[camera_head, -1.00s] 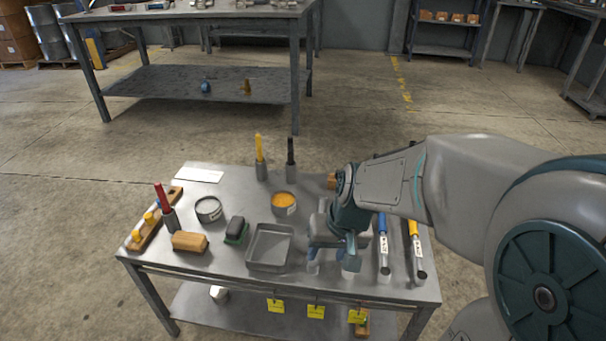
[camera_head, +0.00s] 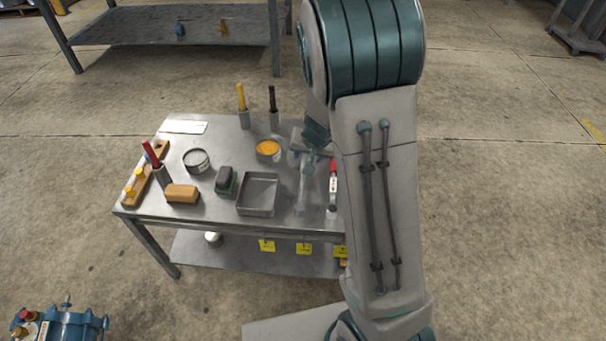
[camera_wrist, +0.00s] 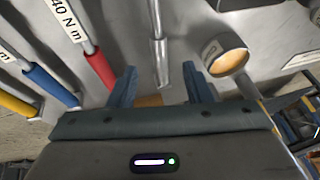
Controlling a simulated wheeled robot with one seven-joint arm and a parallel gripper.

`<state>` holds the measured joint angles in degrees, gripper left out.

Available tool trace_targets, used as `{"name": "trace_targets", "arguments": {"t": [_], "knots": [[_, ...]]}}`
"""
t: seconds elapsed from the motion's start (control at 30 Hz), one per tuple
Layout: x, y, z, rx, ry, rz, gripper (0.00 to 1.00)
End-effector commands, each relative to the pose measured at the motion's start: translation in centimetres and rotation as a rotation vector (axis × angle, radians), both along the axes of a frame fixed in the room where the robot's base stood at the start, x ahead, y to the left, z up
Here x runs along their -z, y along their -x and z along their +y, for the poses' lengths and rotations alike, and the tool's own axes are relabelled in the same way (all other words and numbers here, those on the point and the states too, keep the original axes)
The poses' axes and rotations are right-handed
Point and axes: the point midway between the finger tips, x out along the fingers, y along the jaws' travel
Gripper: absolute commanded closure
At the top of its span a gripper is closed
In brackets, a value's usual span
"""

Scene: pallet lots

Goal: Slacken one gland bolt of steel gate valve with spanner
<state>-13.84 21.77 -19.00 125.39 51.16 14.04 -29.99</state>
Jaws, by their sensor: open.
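My gripper (camera_head: 308,158) is over the right part of the steel bench, close to the orange-filled tin. In the wrist view my gripper (camera_wrist: 161,88) is open, with its blue fingers apart. A bare grey metal tool, possibly a spanner (camera_wrist: 160,58), lies ahead between the fingertips, not gripped. It also seems to lie on the bench in the head view (camera_head: 303,188). A red-handled wrench (camera_wrist: 99,68) marked "40 N m" lies left of the fingers, with blue-handled (camera_wrist: 50,86) and yellow-handled (camera_wrist: 18,106) wrenches beyond. A blue valve-like body (camera_head: 68,326) is cut off at the lower left.
The bench (camera_head: 215,128) holds an empty grey tray (camera_head: 258,194), an orange-filled tin (camera_head: 268,149), a grey tin (camera_head: 196,160), a wooden brush (camera_head: 182,193) and upright-handled tools in holders. My arm hides the bench's right end. Floor is clear left of the bench.

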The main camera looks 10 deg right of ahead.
Motion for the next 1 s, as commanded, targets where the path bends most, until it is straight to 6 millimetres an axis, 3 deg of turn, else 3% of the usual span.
{"name": "trace_targets", "arguments": {"t": [0.23, 0.5, 0.83, 0.87, 1.0], "knots": [[1.8, -0.7, 0.1, -0.001, -0.001, 0.001, 0.55], [5.3, -2.0, 0.3, 0.000, -0.002, 0.001, 0.55], [5.7, -2.4, 0.4, 0.000, -0.001, 0.000, 0.55], [5.7, -2.4, 0.4, 0.000, -0.001, 0.000, 0.60], [5.7, -2.4, 0.4, 0.000, -0.001, 0.000, 0.99]]}}
